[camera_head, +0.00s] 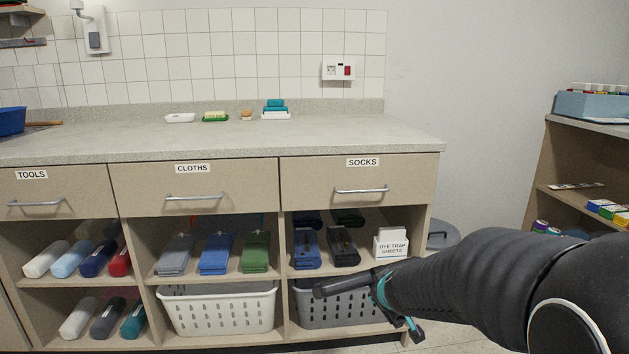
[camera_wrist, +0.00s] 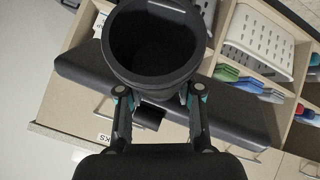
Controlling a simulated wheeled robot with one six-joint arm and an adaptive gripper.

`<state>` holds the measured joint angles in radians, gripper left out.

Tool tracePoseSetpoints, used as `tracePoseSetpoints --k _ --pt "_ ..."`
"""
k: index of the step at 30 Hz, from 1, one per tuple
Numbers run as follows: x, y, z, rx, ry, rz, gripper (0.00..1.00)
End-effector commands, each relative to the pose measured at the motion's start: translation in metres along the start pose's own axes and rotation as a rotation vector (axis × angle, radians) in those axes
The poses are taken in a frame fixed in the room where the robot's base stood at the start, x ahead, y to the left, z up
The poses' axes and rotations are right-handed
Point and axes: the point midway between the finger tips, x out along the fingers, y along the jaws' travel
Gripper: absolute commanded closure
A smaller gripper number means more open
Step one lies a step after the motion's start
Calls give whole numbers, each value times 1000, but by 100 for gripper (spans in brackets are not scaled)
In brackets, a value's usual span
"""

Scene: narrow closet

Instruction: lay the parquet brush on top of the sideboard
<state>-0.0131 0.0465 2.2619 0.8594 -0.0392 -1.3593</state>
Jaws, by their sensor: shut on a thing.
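The parquet brush (camera_wrist: 235,122) is a dark grey floor tool with a long bar-shaped head and a round, open tube socket. My gripper (camera_wrist: 158,100) is shut on it near the socket, one finger on each side. In the head view the brush (camera_head: 340,286) shows only as a dark stub left of my gripper (camera_head: 396,300); the rest is hidden or merges with the dark arm. It is held in front of the lower right shelves, well below the worktop. The sideboard (camera_head: 250,140) has a grey speckled top, with drawers labelled TOOLS, CLOTHS and SOCKS.
Soap dishes (camera_head: 180,118) and a small teal stack (camera_head: 276,106) stand along the back of the top. A blue pan (camera_head: 12,121) is at its left end. The front and right of the top are clear. A shelf unit (camera_head: 541,165) stands at the right.

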Motion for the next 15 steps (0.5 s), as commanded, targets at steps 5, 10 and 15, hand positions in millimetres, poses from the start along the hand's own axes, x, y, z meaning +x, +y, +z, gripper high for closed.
tracePoseSetpoints --k 5,10,15 --pt "10 4 13 22 -18 25 100" --pt "24 9 29 55 -38 54 100" --pt "45 18 55 110 -69 108 100"
